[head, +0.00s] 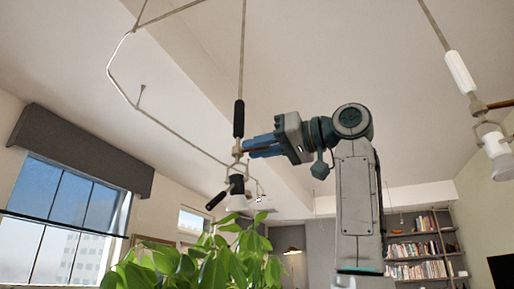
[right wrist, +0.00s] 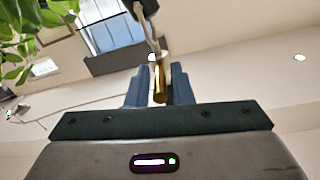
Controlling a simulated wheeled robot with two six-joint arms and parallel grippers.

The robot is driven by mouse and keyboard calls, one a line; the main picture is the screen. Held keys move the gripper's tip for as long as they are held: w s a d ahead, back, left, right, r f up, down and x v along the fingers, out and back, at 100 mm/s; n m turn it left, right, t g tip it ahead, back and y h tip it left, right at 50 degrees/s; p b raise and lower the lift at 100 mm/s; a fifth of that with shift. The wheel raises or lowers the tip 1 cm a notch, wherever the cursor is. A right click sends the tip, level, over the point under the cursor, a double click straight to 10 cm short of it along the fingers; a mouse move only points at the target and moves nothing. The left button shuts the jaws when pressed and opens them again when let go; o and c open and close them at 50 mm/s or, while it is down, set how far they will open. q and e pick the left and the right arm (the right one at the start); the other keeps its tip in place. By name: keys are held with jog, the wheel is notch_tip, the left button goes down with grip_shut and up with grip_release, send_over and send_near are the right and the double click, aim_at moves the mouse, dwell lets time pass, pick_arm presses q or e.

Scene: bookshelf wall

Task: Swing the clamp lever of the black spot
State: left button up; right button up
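The black spot (head: 237,186) hangs from a thin rod at centre-left in the head view, with a black sleeve (head: 239,118) above its clamp. Its clamp lever (right wrist: 160,90) is a short brown-gold bar, seen end-on in the right wrist view. My right gripper (head: 250,147) reaches in from the right at clamp height. In the right wrist view its blue fingers (right wrist: 160,82) stand apart, one on each side of the lever, with narrow gaps showing. In the head view the fingers mostly hide the lever. My left gripper is not in view.
A white spot (head: 497,158) with a white sleeve (head: 460,72) and a brown lever (head: 500,104) hangs at the far right. A bent pale pipe (head: 120,85) runs at upper left. A leafy plant (head: 200,265) stands below the black spot. Bookshelves (head: 418,250) are far behind.

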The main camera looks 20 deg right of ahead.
jog(key=shift+o, duration=0.8)
jog(key=shift+s+d, duration=0.1)
jog(key=shift+d, duration=0.05)
jog(key=shift+s+d, duration=0.1)
jog(key=b+v, duration=0.4)
jog(key=v, duration=0.6)
jog(key=shift+s+d, duration=0.15)
jog(key=shift+s, duration=0.05)
